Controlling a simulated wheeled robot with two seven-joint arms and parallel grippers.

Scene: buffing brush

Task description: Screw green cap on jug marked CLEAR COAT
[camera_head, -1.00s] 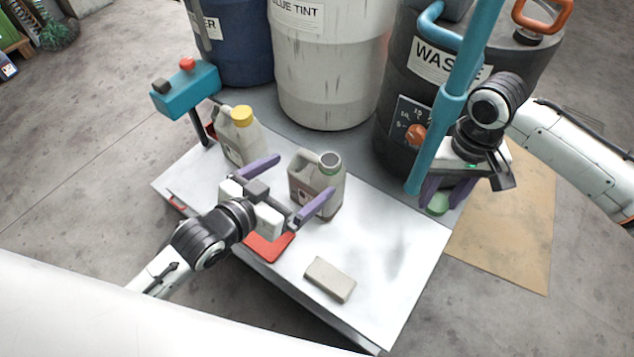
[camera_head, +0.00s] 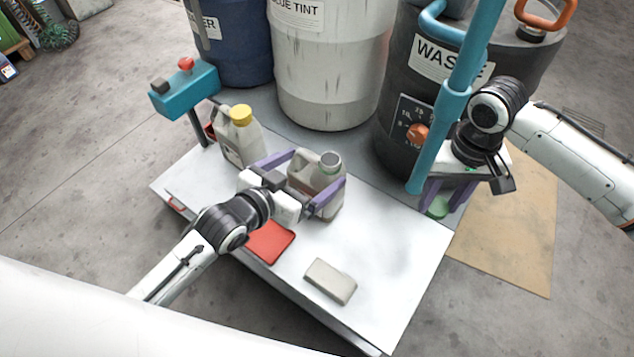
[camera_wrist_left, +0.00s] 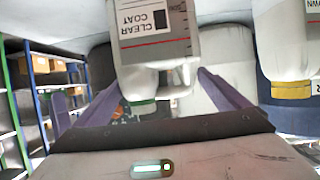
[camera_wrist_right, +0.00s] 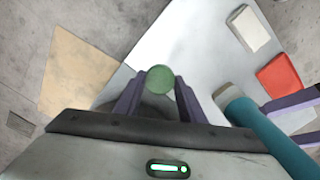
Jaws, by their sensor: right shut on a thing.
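In the head view the cap (camera_head: 438,207) is beyond the table's right edge, partly hidden by the fingers.
A second jug with a yellow cap (camera_head: 241,116) stands left of the clear coat jug. A red pad (camera_head: 270,243) and a beige block (camera_head: 330,281) lie on the table (camera_head: 390,262). A teal pole (camera_head: 450,110) stands beside my right gripper. Large drums (camera_head: 325,70) stand behind.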

